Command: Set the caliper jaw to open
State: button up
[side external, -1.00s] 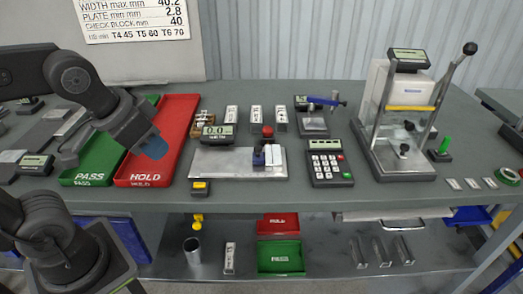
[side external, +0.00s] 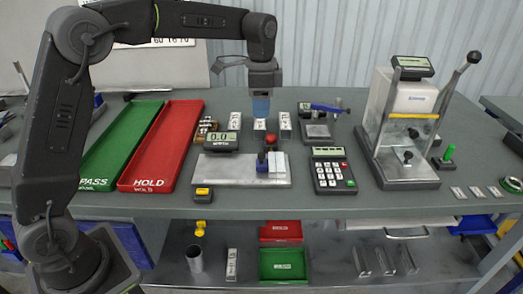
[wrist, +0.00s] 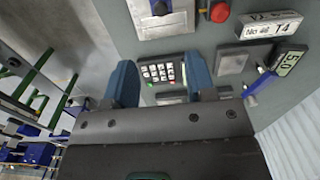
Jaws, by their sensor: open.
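What looks like the caliper is a flat silver fixture (side external: 225,168) mid-table, with a display reading 0.0 (side external: 220,141). A dark blue jaw block (side external: 262,163) and a white block (side external: 277,162) stand at its right end. Whether the jaw faces are apart or touching is too small to tell. A red knob (side external: 272,141) stands just behind them; a red knob also shows in the wrist view (wrist: 220,12). My gripper (side external: 261,106) points down, raised in the picture behind the fixture. In the wrist view its blue fingers (wrist: 162,82) are apart, with nothing held between them.
Labelled blocks (side external: 285,124) stand behind the fixture. A gauge with a blue lever (side external: 325,108), a keypad (side external: 333,172) and a tall lever press (side external: 402,120) are to the right. Green (side external: 120,140) and red (side external: 165,140) trays lie left. A yellow-topped block (side external: 203,193) sits in front.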

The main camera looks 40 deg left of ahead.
aim_at(261, 154)
notch_tip(261, 154, down, 14)
jog(key=shift+w, duration=0.1)
dwell(0.5)
grip_shut()
dwell(0.3)
